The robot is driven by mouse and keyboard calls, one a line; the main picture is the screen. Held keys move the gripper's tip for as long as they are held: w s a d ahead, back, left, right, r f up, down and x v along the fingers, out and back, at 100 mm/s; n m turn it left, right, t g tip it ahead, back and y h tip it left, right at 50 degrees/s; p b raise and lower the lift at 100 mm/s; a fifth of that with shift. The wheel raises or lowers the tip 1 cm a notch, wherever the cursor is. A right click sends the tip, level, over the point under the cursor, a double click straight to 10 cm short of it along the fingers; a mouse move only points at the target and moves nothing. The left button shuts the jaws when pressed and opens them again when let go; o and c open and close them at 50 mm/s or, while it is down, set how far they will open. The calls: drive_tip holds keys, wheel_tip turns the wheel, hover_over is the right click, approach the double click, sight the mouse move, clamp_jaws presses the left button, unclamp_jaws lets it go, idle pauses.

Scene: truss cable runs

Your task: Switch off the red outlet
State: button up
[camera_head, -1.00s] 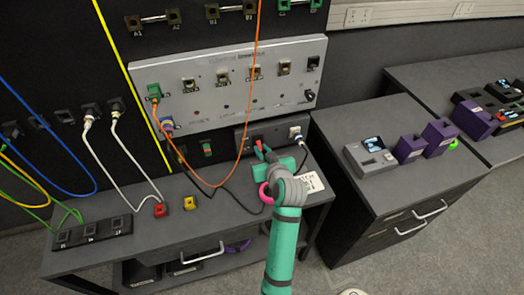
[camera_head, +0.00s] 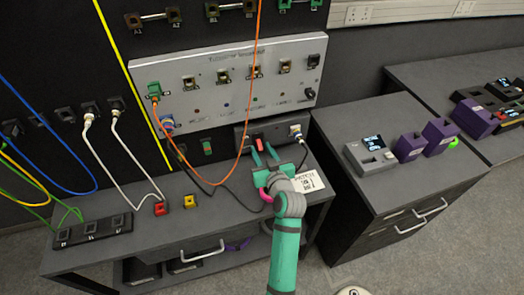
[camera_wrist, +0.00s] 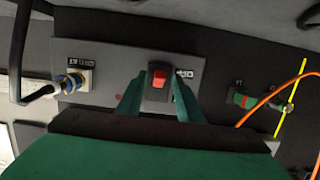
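A red rocker switch (camera_head: 258,142) sits in a dark housing on the low grey outlet box (camera_head: 278,136) at the back of the bench. In the wrist view the red switch (camera_wrist: 159,78) is near the middle, on a grey plate (camera_wrist: 112,78) with small labels that are hard to read. My gripper (camera_head: 265,154) is in front of the box.
A plug with a dark cable (camera_head: 296,132) sits right of the switch. A green-and-red switch (camera_head: 207,147) is on the wall to the left. An orange cable (camera_head: 247,120) hangs close to my gripper's left.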

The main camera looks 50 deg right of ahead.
drive_tip(key=v, duration=1.1)
idle(0.6)
drive_tip(key=shift+n+y, duration=0.5)
drive_tip(key=a+f, duration=0.2)
drive_tip(key=a, duration=0.1)
drive_tip(key=s+a+f, duration=0.1)
drive_tip(key=a+f, duration=0.1)
drive_tip(key=a, duration=0.1)
drive_tip(key=a+f, duration=0.2)
drive_tip(key=a, duration=0.1)
drive_tip(key=shift+s+a+f, duration=0.1)
drive_tip(key=shift+s+f, duration=0.15)
drive_tip(key=s+a+f+n+y, duration=0.1)
drive_tip(key=s+a, duration=0.3)
drive_tip(key=a, duration=0.3)
drive_tip(key=s+a+f+n+t+y, duration=0.1)
drive_tip(key=s+a+f, duration=0.15)
drive_tip(key=a, duration=0.45)
drive_tip(key=s+a+n+y, duration=0.1)
drive_tip(key=s+a, duration=0.3)
drive_tip(key=a, duration=0.3)
drive_tip(key=s+a+r+n+y, duration=0.1)
drive_tip(key=s+a+r+y, duration=0.2)
drive_tip(key=s+a, duration=0.5)
drive_tip(key=shift+s+a+n+t+y, duration=0.3)
drive_tip(key=shift+a+n+t, duration=0.1)
drive_tip(key=shift+a, duration=0.1)
